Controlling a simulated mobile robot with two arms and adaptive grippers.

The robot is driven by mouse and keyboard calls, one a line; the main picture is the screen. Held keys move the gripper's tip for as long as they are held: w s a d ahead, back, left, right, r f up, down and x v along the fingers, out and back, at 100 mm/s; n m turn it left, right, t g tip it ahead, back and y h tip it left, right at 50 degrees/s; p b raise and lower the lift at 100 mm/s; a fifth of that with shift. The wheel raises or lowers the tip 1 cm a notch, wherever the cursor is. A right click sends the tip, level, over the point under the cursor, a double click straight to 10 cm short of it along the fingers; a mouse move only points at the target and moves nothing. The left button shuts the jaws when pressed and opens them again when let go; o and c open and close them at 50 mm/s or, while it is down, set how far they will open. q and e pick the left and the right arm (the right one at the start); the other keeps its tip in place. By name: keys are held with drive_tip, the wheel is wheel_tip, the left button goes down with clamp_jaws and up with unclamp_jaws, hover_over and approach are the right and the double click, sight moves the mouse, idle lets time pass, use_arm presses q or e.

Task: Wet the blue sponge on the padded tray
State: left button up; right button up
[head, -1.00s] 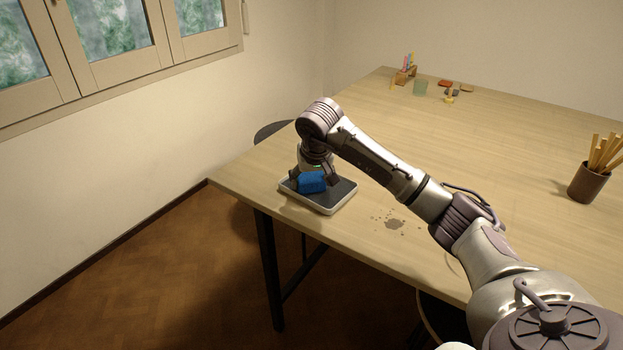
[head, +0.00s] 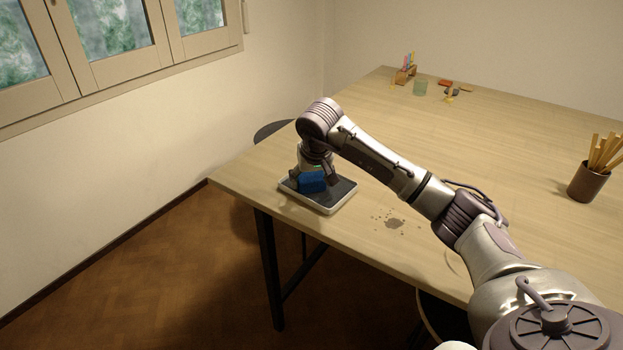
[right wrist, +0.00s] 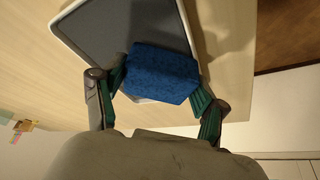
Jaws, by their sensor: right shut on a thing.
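The blue sponge (head: 312,182) is on or just above the padded tray (head: 325,210), which has a pale rim and a dark pad and lies near the table's left corner. My right gripper (head: 314,179) points down over the tray and is shut on the sponge. In the right wrist view the sponge (right wrist: 160,72) sits between the two green-lined fingers, with the tray (right wrist: 62,32) behind it. I cannot tell whether the sponge's underside touches the pad. My left gripper is not in view.
Dark wet-looking spots (head: 393,223) mark the table right of the tray. A brown cup of wooden tools (head: 587,182) stands at the right. The middle of the table is clear.

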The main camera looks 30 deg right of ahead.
sight(312, 178)
drive_tip(key=shift+r+p, duration=2.65)
drive_tip(key=shift+r, duration=0.85)
